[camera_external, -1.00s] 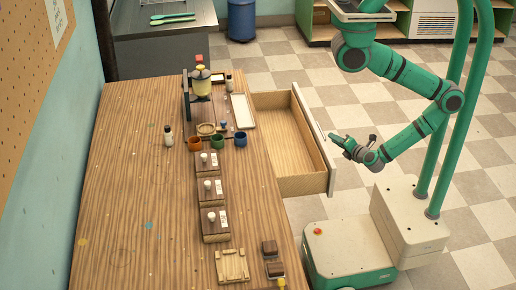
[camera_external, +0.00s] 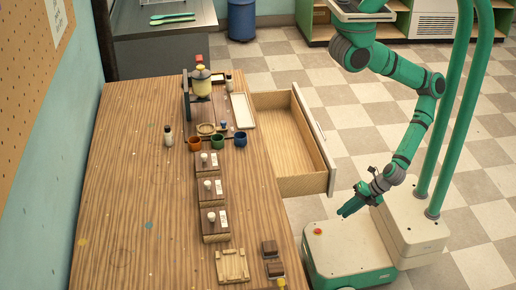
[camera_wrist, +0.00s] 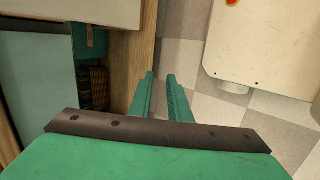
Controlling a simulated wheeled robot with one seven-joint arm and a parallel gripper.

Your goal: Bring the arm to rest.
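My gripper (camera_external: 349,209) is in the space between the table and my column, low over the front of my base and pointing down and to the left. In the wrist view my gripper (camera_wrist: 161,76) shows two green fingers with a gap between them. Floor shows through the gap and nothing is held. My arm bends down from the shoulder at the upper right, apart from the table and the drawer.
The wooden table (camera_external: 120,200) holds cups, small wooden blocks and a dispenser. Its drawer (camera_external: 290,140) is pulled out on the right side and looks empty. My gripper is in front of the drawer's near corner. Tiled floor (camera_external: 360,115) is clear beyond.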

